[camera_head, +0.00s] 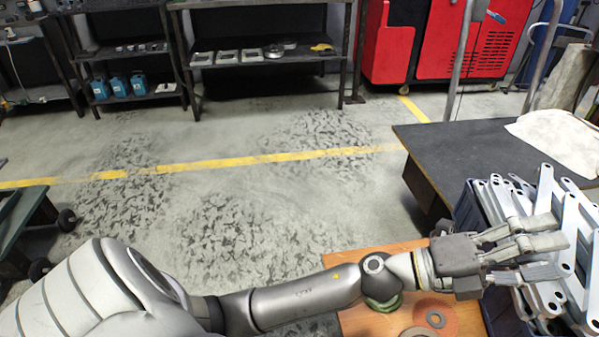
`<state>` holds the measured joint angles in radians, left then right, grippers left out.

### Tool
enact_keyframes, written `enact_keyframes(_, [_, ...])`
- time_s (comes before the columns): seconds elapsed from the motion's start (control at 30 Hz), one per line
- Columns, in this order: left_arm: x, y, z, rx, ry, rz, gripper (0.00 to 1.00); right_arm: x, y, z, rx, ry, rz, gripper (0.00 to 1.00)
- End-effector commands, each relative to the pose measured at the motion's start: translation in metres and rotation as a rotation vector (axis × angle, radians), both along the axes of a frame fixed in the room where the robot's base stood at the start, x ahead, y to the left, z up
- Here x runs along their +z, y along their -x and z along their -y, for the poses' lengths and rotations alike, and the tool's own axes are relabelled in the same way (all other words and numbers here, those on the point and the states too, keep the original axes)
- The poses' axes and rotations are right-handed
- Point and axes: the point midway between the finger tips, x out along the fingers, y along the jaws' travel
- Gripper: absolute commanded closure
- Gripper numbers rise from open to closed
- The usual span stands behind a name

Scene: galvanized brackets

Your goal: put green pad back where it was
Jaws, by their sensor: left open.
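A green pad (386,304) lies on the orange-brown wooden tabletop (366,322), partly hidden beneath my left wrist. My left gripper (552,247) reaches in from the left, past the pad, with its fingers spread open over the grey brackets (547,190) at the right. I cannot tell whether the fingers touch a bracket. No object shows clearly held between them. My right gripper is out of view.
The brackets pile up in a dark blue bin (467,212). A dark-topped table (450,150) with a pale cloth (555,140) stands behind. The floor left of the wooden tabletop is open.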

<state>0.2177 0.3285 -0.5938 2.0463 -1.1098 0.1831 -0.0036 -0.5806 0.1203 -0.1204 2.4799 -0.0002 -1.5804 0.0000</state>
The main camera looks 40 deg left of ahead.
Motion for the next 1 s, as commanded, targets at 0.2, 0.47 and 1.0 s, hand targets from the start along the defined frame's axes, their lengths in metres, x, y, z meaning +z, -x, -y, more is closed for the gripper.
enact_keyframes(0.2, [-0.034,-0.038,-0.103,0.337,0.384,-0.431,0.37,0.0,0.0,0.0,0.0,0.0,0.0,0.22])
enact_keyframes(0.47, [-0.16,-0.011,-0.205,0.724,0.685,-1.025,0.37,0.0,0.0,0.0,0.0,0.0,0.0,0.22])
enact_keyframes(1.0, [-0.32,0.209,-0.24,1.193,0.771,-2.035,0.37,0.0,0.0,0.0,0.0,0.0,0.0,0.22])
